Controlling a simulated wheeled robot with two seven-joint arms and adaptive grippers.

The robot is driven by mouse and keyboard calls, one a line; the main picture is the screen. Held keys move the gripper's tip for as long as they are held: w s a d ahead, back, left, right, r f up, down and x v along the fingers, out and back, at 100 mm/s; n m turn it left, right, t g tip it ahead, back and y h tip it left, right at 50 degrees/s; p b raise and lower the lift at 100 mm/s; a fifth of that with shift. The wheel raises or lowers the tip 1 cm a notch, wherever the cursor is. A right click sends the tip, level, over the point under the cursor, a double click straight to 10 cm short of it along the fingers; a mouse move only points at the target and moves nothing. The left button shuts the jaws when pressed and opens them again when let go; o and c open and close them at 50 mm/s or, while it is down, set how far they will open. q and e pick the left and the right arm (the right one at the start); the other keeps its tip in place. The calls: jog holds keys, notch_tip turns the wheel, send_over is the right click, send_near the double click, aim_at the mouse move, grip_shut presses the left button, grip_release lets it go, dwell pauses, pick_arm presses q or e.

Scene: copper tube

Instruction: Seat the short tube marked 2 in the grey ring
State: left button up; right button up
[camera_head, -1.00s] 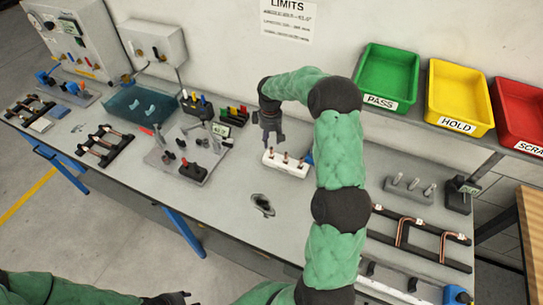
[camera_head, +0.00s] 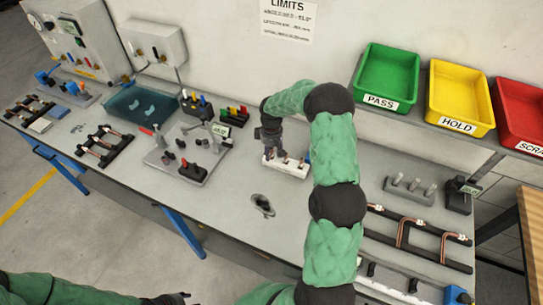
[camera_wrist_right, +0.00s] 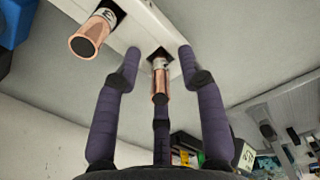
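The white block (camera_head: 293,169) stands on the bench and holds short copper tubes upright. My right gripper (camera_head: 270,149) is low over the block's left end. In the right wrist view its dark fingers (camera_wrist_right: 158,80) are spread around one copper tube (camera_wrist_right: 160,82), with gaps on both sides. That tube is still in the block; its label is too small to read. A second tube (camera_wrist_right: 92,38) stands beside it, outside the fingers. A grey ring-like part (camera_head: 262,205) lies on the bench in front of the block. My left gripper (camera_head: 172,299) is at the bottom edge, its fingers unclear.
A grey fixture plate (camera_head: 185,155) lies left of the block. A rack with bent copper tubes (camera_head: 420,240) is at the right. Green (camera_head: 388,78), yellow (camera_head: 460,97) and red bins stand behind. The bench around the ring is clear.

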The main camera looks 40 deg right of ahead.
grip_shut()
jog(key=shift+r, duration=0.15)
